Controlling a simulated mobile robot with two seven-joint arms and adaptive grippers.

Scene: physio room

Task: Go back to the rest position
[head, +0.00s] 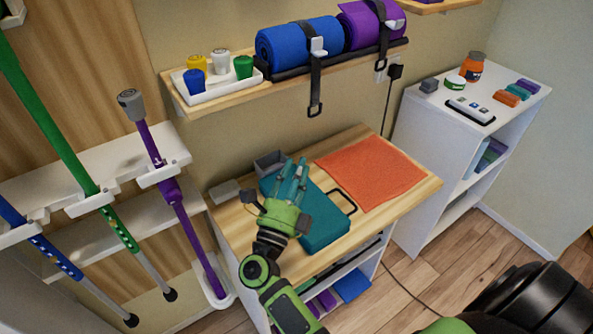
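An orange towel (370,170) and grey trays (270,162) lie on the wooden table (415,192). A shelf (205,110) above holds cups and rolled mats. Crutches and poles stand left. A white cabinet (425,150) stands right, with floor (440,270) before it.

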